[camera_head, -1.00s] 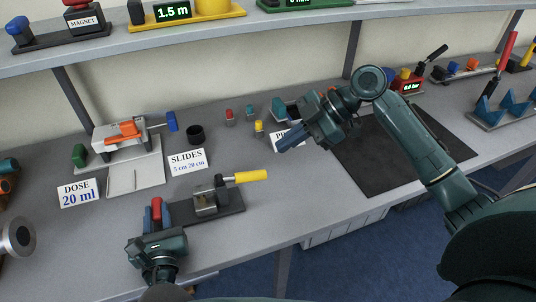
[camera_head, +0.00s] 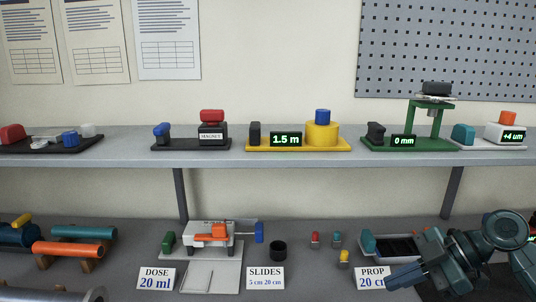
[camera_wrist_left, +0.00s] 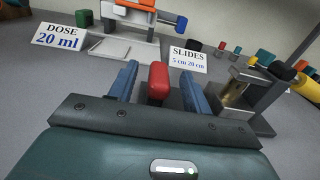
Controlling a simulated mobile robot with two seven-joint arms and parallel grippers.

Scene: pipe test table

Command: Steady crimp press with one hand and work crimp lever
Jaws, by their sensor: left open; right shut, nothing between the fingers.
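The crimp press (camera_wrist_left: 240,92) shows in the left wrist view at the right, a grey metal block with a brass-coloured part on a dark base. Its yellow crimp lever (camera_wrist_left: 307,88) sticks out at the right edge. A red upright grip (camera_wrist_left: 158,82) stands left of the press. My left gripper (camera_wrist_left: 159,76) is open, its blue fingers on either side of the red grip; I cannot tell if either touches it. The press is out of the head view. My right gripper (camera_head: 392,281) is shut and empty, in front of the PROP sign (camera_head: 372,277) in the head view.
A DOSE sign (camera_head: 156,279), an orange-and-white slide device (camera_head: 212,236), a SLIDES sign (camera_head: 265,279) and a black cup (camera_head: 278,250) stand behind. Small coloured pegs (camera_head: 315,240) stand near my right gripper. A shelf (camera_head: 300,158) with several instruments runs above the table.

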